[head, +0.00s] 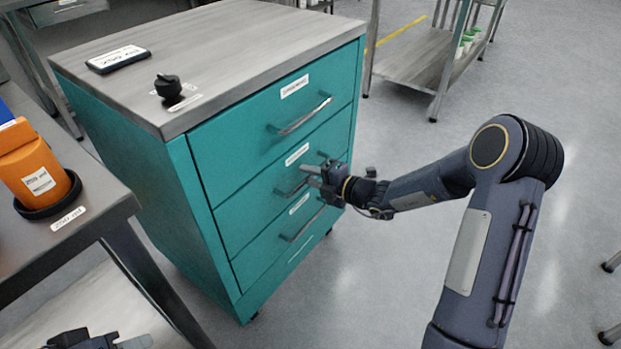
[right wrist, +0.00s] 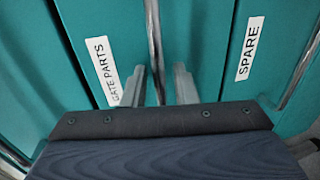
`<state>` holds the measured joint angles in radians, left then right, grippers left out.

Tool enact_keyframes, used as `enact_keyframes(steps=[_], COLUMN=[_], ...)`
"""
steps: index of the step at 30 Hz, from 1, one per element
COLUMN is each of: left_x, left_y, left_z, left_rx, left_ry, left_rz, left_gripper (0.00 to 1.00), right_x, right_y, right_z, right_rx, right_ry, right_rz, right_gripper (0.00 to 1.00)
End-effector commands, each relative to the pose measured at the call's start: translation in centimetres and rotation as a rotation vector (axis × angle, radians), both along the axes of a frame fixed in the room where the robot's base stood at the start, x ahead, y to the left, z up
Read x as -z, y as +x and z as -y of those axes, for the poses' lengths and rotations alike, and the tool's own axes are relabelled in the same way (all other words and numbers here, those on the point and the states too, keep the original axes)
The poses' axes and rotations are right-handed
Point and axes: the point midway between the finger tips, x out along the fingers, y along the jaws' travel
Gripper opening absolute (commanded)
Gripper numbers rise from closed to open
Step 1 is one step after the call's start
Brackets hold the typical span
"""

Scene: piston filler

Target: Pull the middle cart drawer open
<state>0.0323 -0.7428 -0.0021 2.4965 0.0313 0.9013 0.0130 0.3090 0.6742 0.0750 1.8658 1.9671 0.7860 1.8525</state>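The teal cart (head: 175,215) has three drawers, and all look closed. The middle drawer (head: 240,208) sits flush with the front; its label reads "GATE PARTS" in the right wrist view (right wrist: 101,72). Its bar handle (head: 288,190) is partly hidden by my right gripper (head: 311,177). In the right wrist view, the two fingers (right wrist: 160,85) stand apart, one on each side of the handle bar (right wrist: 153,40), with gaps visible.
A black knob (head: 168,86) and a dark flat device (head: 118,59) lie on the cart top. An orange container (head: 32,168) stands on a side table (head: 95,207) at the left. A metal shelf (head: 412,62) stands behind. The floor right of the cart is clear.

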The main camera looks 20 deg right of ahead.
Motion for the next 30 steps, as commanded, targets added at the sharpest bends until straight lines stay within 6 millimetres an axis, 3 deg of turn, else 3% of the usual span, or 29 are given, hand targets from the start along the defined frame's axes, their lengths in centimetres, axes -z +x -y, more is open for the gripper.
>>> enact_keyframes(steps=[7,13,24,30], left_x=[0.0,0.0,-0.1,-1.1], left_y=[0.0,0.0,0.0,0.0], left_z=[0.0,0.0,0.0,0.0], left_rx=[0.000,0.000,0.000,0.000], left_ry=[0.000,0.000,0.000,0.000], left_rz=[0.000,0.000,0.000,0.000], left_gripper=[0.36,0.36,0.36,0.36], right_x=[0.0,0.0,-0.1,-0.2], right_y=[0.1,0.1,-0.1,-1.5], right_z=[-0.1,-0.1,0.1,1.2], right_rx=[0.000,0.000,0.000,0.001], right_ry=[0.000,0.000,0.000,0.000], right_rz=[0.000,0.000,0.000,-0.003], right_gripper=[0.26,0.00,0.00,0.00])
